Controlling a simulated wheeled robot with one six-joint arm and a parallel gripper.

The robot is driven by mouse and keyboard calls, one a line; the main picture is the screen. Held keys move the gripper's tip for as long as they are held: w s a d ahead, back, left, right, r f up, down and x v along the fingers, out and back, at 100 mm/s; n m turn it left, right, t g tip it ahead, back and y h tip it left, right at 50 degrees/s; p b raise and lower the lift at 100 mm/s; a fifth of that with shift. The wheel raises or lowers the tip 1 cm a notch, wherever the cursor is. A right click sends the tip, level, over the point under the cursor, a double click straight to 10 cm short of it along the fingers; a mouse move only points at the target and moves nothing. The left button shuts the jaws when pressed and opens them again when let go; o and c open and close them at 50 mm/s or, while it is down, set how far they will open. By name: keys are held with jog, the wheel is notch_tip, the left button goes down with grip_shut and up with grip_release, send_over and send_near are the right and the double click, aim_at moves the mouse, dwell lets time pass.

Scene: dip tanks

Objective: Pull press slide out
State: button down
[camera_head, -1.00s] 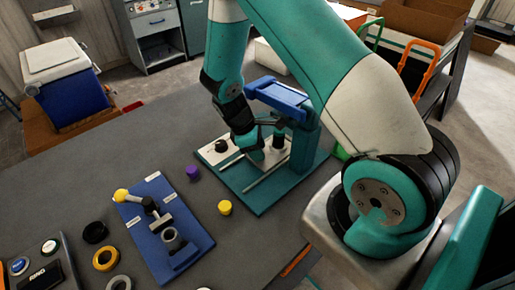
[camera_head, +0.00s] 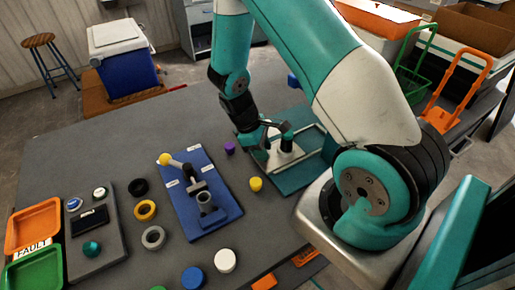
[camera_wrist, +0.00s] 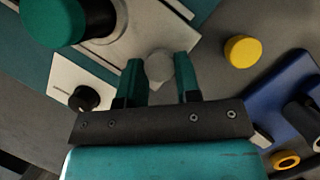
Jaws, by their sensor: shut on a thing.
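The press base (camera_head: 300,182) is a teal plate on the table, mostly behind my arm in the head view. The press slide (camera_wrist: 118,38) is a light grey plate carrying a dark upright cylinder (camera_head: 287,140) with a green top. In the wrist view a round grey knob (camera_wrist: 159,68) sits between my fingertips. My gripper (camera_wrist: 160,62) is shut on this knob at the slide's near edge. In the head view my gripper (camera_head: 264,137) hides the knob. The press column and blue head are largely hidden by my arm.
A white panel with a black knob (camera_wrist: 82,97) lies close by my left finger. A yellow cap (camera_head: 256,184) and purple cap (camera_head: 230,148) stand before the press. A blue fixture (camera_head: 205,215) with a yellow-ended lever is at left. Several rings and caps lie around it.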

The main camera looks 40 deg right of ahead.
jog(key=shift+a, duration=0.2)
jog(key=c, duration=0.8)
grip_release()
jog(key=shift+a, duration=0.15)
jog(key=shift+w+r, duration=0.1)
jog(key=shift+w+r, duration=0.15)
jog(key=shift+r, duration=0.15)
jog(key=b+v, duration=0.2)
jog(key=v, duration=1.4)
jog(key=shift+r, duration=0.35)
